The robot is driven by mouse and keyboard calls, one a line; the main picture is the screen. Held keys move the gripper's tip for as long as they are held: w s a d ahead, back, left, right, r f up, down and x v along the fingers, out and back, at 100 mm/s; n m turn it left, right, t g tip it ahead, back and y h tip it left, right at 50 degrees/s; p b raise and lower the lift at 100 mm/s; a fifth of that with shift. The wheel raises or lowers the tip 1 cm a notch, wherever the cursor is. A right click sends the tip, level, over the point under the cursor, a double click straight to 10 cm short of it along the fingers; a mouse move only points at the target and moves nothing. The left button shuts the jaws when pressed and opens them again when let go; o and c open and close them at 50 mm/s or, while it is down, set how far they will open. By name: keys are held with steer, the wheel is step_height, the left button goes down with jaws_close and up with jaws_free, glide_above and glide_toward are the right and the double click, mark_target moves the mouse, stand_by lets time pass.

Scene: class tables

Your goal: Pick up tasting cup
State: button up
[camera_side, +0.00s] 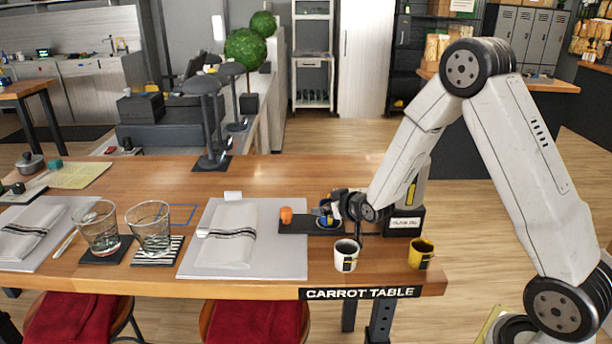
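A white cup (346,257) with a dark and yellow mark stands upright near the front edge of the wooden table. A yellow cup (420,254) with a dark mark stands to its right, near the table's right corner. I cannot tell which one is the tasting cup. My gripper (334,209) is low over the table, just behind and above the white cup, at the right end of a dark tray (300,228). A small blue and yellow item (323,219) shows beside the gripper, partly hidden. The fingers are too small and dark to tell whether they are open or shut.
A small orange item (286,215) is at the tray's left end. A labelled box (405,222) stands behind the cups. The table behind the tray is clear.

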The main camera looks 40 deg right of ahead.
steer(key=c, duration=1.1)
steer(key=shift+r, duration=0.2)
steer(key=shift+r, duration=4.85)
